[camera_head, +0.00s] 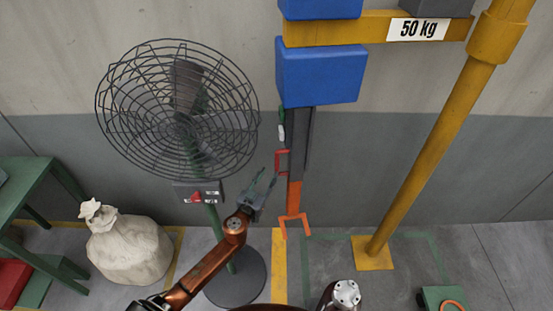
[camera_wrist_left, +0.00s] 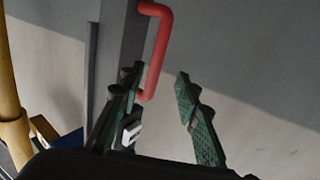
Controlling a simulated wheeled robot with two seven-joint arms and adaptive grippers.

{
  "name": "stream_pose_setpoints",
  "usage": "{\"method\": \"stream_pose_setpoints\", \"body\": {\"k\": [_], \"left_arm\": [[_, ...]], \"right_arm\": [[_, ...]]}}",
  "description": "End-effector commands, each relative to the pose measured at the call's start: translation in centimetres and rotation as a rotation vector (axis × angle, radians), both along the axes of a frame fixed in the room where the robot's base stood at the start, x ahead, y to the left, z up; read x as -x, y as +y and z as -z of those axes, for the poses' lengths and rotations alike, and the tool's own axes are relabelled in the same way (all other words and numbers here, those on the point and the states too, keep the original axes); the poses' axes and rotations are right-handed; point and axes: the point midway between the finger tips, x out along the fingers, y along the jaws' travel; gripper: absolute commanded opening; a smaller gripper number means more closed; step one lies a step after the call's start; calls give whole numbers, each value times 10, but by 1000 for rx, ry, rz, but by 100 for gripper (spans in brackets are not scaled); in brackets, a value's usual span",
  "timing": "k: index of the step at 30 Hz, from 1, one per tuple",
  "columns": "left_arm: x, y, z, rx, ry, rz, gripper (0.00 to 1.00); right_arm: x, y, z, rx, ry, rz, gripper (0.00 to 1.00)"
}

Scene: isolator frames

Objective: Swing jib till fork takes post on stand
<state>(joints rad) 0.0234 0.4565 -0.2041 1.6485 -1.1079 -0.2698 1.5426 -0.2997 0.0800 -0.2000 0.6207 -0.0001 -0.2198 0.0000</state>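The yellow jib arm (camera_head: 340,28) carries a "50 kg" label and reaches left from a slanting yellow column (camera_head: 430,150). A dark bar (camera_head: 299,140) hangs below its blue block (camera_head: 322,75), with a red handle (camera_head: 281,161) on its left side and an orange fork (camera_head: 294,222) at its lower end. My left gripper (camera_head: 267,176) is open and empty, just left of the handle. In the left wrist view the red handle (camera_wrist_left: 164,45) shows at the open fingertips (camera_wrist_left: 160,71). I cannot make out for certain the post on its stand. My right gripper is out of view.
A caged fan (camera_head: 180,110) on a round dark base (camera_head: 236,278) stands close left of the gripper. A pale sack (camera_head: 128,250) and a green table (camera_head: 25,190) are farther left. A green object with an orange ring (camera_head: 440,298) is at lower right.

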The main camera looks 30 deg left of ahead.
Motion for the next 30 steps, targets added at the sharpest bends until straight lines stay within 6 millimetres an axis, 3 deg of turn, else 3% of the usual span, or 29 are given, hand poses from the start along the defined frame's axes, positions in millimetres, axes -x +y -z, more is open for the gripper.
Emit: {"method": "stream_pose_setpoints", "body": {"k": [1,4,18,30], "left_arm": [[-1,-3,-12,3,-19,6,30],[-6,-6,-21,8,-35,11,30],[-71,-3,-20,6,-34,10,30],[-79,-3,-20,9,-33,10,30]], "right_arm": [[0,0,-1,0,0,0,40],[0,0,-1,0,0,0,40],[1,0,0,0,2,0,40],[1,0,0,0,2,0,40]]}}
